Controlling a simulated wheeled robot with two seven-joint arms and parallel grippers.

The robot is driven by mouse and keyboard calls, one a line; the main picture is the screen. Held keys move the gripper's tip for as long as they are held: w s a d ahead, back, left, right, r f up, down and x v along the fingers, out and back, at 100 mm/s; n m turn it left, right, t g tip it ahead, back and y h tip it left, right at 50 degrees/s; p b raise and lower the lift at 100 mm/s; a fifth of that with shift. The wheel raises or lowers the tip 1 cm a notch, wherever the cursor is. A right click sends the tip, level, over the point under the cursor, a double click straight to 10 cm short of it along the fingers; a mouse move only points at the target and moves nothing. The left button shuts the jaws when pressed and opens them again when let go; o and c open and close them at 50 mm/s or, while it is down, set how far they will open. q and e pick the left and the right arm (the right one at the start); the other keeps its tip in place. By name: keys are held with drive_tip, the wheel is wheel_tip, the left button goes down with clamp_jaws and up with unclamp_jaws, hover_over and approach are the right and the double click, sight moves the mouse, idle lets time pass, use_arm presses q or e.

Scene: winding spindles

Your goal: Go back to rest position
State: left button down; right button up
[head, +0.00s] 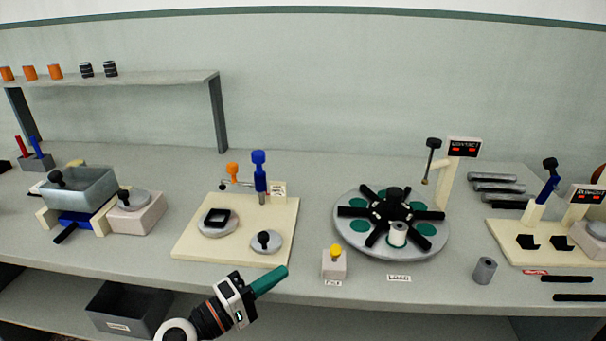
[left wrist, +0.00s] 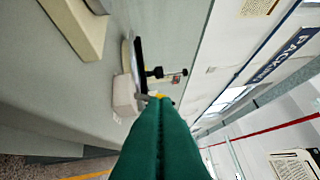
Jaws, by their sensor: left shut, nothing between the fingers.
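My left gripper (head: 270,282) has green fingers and shows at the bottom middle of the head view. It is over the front edge of the bench, in front of the cream base plate, and points up to the right. Its fingers are together with nothing between them. In the left wrist view the green fingers (left wrist: 160,130) fill the lower middle, pressed side by side. My right gripper is not in view.
The bench (head: 310,275) carries a cream fixture plate (head: 190,252), a round turntable (head: 430,248) with black arms, a yellow-button box (head: 334,266) and a grey cylinder (head: 484,271). A dark bin (head: 128,312) sits below at left.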

use_arm(q)
drive_tip(key=s+d+f+m+g+y, duration=0.1)
drive_tip(key=s+f+m+g+y, duration=0.6)
drive_tip(key=s+f, duration=0.55)
drive_tip(key=s+a+f+m+g+y, duration=0.1)
drive_tip(key=s+a+f+y, duration=0.2)
drive_tip(key=s+a, duration=0.3)
drive_tip(key=s+a+f+m+g+y, duration=0.1)
drive_tip(key=s+a+f+y, duration=0.1)
drive_tip(key=s+a+y, duration=0.3)
wheel_tip(320, 180, down, 24)
drive_tip(key=s+a+g+h+p, duration=0.1)
drive_tip(key=s+g+p, duration=0.1)
drive_tip(key=s+p, duration=0.1)
drive_tip(key=s+a+f+g+p, duration=0.1)
drive_tip(key=s+a+f, duration=0.2)
drive_tip(key=s+f, duration=1)
drive_tip(key=s, duration=0.2)
drive_tip(key=shift+s+a+f+m, duration=0.15)
drive_tip(key=shift+s+f+m, duration=0.15)
drive_tip(key=shift+s+f, duration=0.1)
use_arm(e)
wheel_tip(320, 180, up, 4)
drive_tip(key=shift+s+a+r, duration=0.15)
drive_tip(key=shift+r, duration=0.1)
